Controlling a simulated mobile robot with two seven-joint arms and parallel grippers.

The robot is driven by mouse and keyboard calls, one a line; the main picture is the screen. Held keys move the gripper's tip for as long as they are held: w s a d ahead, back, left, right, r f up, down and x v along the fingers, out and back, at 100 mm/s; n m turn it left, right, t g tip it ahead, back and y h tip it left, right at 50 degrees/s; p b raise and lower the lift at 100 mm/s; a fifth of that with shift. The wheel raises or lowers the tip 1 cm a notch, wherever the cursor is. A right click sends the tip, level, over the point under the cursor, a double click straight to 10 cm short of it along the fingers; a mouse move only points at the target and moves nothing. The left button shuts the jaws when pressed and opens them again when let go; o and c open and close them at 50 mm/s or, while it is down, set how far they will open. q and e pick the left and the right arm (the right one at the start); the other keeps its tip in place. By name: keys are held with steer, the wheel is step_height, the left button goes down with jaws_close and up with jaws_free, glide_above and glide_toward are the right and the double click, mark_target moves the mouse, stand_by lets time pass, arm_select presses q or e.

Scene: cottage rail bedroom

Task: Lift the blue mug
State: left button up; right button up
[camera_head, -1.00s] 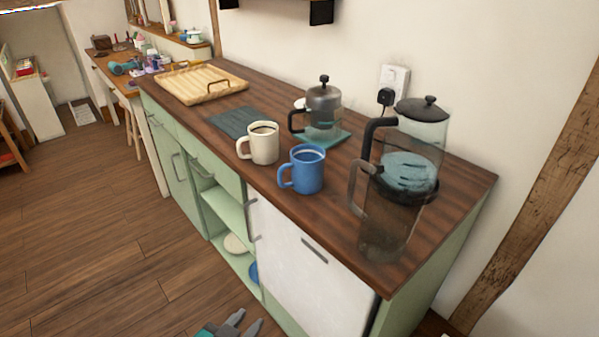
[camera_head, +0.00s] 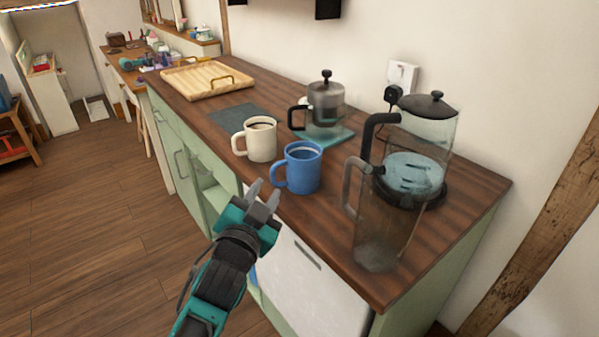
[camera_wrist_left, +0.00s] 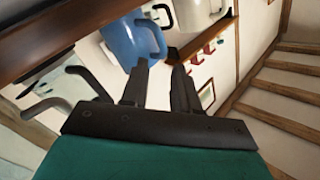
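The blue mug (camera_head: 304,172) stands upright near the front edge of the wooden counter, its handle pointing left. It also shows at the top of the left wrist view (camera_wrist_left: 122,42), with its handle just beyond the fingertips. My left gripper (camera_head: 265,191) is at the counter's front edge, left of and slightly nearer than the mug handle. Its two fingers are apart with nothing between them, and they also show in the left wrist view (camera_wrist_left: 160,67). I cannot tell whether a fingertip touches the handle. My right gripper is out of view.
A cream mug (camera_head: 262,141) stands just behind and left of the blue one. A clear glass jug (camera_head: 378,232) and a lidded glass carafe (camera_head: 425,140) stand to the right. A coffee press (camera_head: 326,105) is behind, and a wooden tray (camera_head: 205,78) sits farther left.

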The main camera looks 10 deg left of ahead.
mark_target(275, 168)
arm_select(q)
steer(key=shift+w+d+r, duration=0.1)
steer(key=shift+w, duration=0.95)
steer(key=shift+w+d+r, duration=0.1)
steer(key=shift+w+r, duration=0.05)
steer(key=shift+w, duration=0.85)
steer(key=shift+w+d+r, duration=0.1)
steer(key=shift+w, duration=0.95)
steer(key=shift+c, duration=0.3)
jaws_close()
steer(key=shift+r, duration=0.15)
